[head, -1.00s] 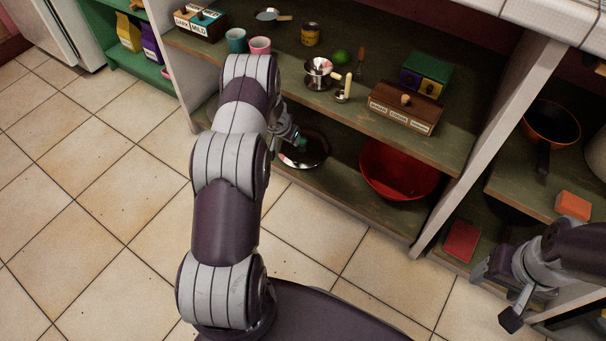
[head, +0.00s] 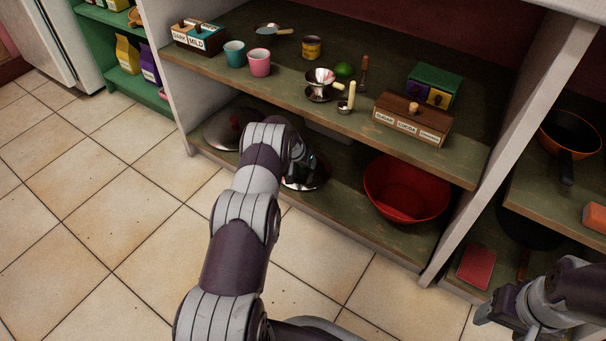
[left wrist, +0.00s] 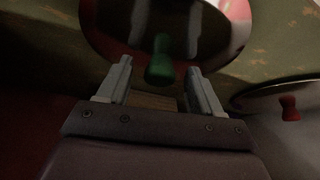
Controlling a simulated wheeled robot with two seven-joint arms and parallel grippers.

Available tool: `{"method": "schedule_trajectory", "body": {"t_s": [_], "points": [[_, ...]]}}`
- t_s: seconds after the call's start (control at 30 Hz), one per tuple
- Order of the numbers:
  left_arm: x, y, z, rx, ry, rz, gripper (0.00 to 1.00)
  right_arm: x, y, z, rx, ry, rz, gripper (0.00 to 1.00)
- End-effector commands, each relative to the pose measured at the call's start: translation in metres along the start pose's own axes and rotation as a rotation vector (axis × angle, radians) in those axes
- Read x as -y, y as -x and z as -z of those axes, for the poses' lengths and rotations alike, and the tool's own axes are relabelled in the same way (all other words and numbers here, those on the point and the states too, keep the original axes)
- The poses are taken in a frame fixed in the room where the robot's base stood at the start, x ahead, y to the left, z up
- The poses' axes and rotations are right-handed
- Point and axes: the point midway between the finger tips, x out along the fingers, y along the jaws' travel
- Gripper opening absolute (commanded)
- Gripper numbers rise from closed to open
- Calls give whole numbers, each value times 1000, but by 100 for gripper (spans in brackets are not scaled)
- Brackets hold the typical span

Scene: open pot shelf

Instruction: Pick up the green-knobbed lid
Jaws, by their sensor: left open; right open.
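The green-knobbed lid (head: 303,178) is a shiny metal lid on the lower shelf, partly hidden behind my left arm in the head view. Its green knob (left wrist: 160,62) shows in the left wrist view, with the shiny lid around it. My left gripper (left wrist: 158,74) is open, and the knob appears between its two fingers with gaps on both sides. I cannot tell how deep the knob sits between them. In the head view the left gripper is mostly hidden by my arm. My right gripper (head: 500,324) is open and empty at the lower right, well away from the lid.
A red-knobbed lid (head: 218,132) lies left of my left arm; it also shows in the left wrist view (left wrist: 275,100). A red bowl (head: 405,190) stands to the right on the lower shelf. The upper shelf (head: 300,103) overhangs, with cups and boxes on it.

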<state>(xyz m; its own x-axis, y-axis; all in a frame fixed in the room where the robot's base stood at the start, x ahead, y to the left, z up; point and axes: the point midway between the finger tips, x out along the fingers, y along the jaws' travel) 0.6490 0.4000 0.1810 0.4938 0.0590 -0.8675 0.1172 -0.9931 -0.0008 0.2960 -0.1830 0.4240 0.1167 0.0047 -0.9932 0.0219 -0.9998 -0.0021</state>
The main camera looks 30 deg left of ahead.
Motion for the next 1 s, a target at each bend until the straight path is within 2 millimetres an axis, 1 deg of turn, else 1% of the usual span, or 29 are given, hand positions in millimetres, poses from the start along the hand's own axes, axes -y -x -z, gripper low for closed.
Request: {"method": "schedule_trajectory", "body": {"t_s": [0.1, 0.13, 0.17, 0.2, 0.27, 0.3, 0.33, 0.57, 0.67, 0.77, 0.87, 0.9, 0.93, 1.0], "points": [[0, 2, 1, 0, 0, 0, 65, 0, 2, 0, -1, 0, 0, 64], [0, 2, 1, 0, 1, 0, 59, 0, 2, 0, -1, 0, 0, 64], [0, 2, 1, 0, 1, 0, 49, 0, 2, 0, -1, 0, 0, 64], [0, 2, 1, 0, 1, 0, 36, 0, 2, 0, -1, 0, 0, 64], [0, 2, 1, 0, 1, 0, 16, 0, 2, 0, -1, 0, 0, 64], [0, 2, 1, 0, 1, 0, 3, 0, 2, 0, -1, 0, 0, 64], [0, 2, 1, 0, 1, 0, 0, 0, 2, 0, -1, 0, 0, 64], [0, 2, 1, -1, 1, 0, 0, 0, 2, 0, -1, 0, 0, 64], [0, 6, 4, -1, 1, 0, 0, 0, 6, 1, -1, 0, 0, 64], [0, 18, 10, -2, 1, 0, 0, 0, 18, 2, -1, 0, 0, 64], [0, 37, 22, -2, 0, 0, 0, 0, 39, 5, -1, 0, 0, 64], [0, 47, 28, -2, 0, 0, 0, 0, 49, 6, -1, 0, 0, 64], [-6, 40, 19, -1, 1, -7, 0, 0, 44, 6, -2, 0, 0, 64], [-17, 43, 11, -3, 2, -9, 0, 0, 48, 6, -1, 0, 0, 64]]}}
